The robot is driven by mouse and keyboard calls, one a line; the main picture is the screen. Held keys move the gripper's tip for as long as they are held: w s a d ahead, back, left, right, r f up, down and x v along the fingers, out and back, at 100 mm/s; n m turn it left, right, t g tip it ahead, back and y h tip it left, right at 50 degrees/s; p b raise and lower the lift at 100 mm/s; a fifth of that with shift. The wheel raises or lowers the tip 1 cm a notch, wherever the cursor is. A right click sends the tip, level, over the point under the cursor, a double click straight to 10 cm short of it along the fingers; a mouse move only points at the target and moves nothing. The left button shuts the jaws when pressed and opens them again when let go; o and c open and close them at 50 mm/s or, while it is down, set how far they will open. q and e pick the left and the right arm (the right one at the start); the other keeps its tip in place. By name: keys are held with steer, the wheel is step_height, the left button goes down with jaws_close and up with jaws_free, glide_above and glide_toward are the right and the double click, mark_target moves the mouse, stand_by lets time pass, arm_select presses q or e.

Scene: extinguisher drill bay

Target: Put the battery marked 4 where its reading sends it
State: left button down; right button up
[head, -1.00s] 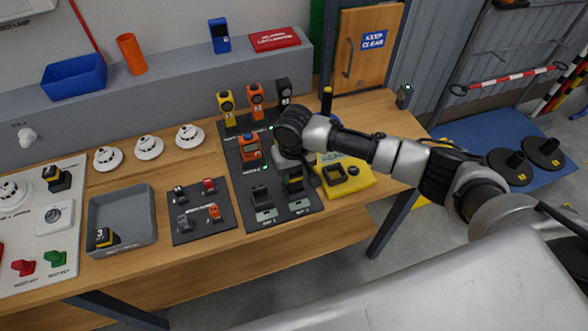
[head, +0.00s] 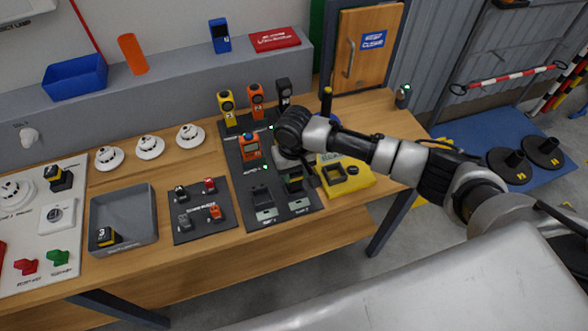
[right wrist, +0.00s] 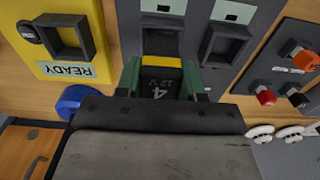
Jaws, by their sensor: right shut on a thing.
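The battery marked 4 (right wrist: 162,82) is dark with a yellow band and shows in the right wrist view. My right gripper (right wrist: 160,84) is shut on it, with a green finger on each side. In the head view my right gripper (head: 294,178) is low over the right-hand bay of the dark charging board (head: 232,158). The battery is at that bay; I cannot tell whether it is seated. The left-hand bay (head: 264,198) looks empty. An orange meter (head: 250,147) with a small screen stands on the board. My left gripper is not in view.
A yellow READY holder (head: 362,184) with an empty socket is right of the board. A grey tray (head: 146,204) holds a battery marked 3 (head: 104,236). A dark mat (head: 196,226) carries several small parts. Detectors (head: 149,147) and upright testers (head: 256,100) stand behind.

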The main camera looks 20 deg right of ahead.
steer(key=shift+r, duration=0.1)
steer(key=shift+f+b, duration=0.3)
steer(key=shift+f, duration=1.3)
stand_by(1.0)
steer(key=o, duration=1.5)
steer(key=shift+r, duration=0.15)
step_height(320, 180, up, 5)
steer(key=p, duration=0.6)
steer(key=shift+r+p, duration=0.6)
steer(key=shift+r, duration=0.3)
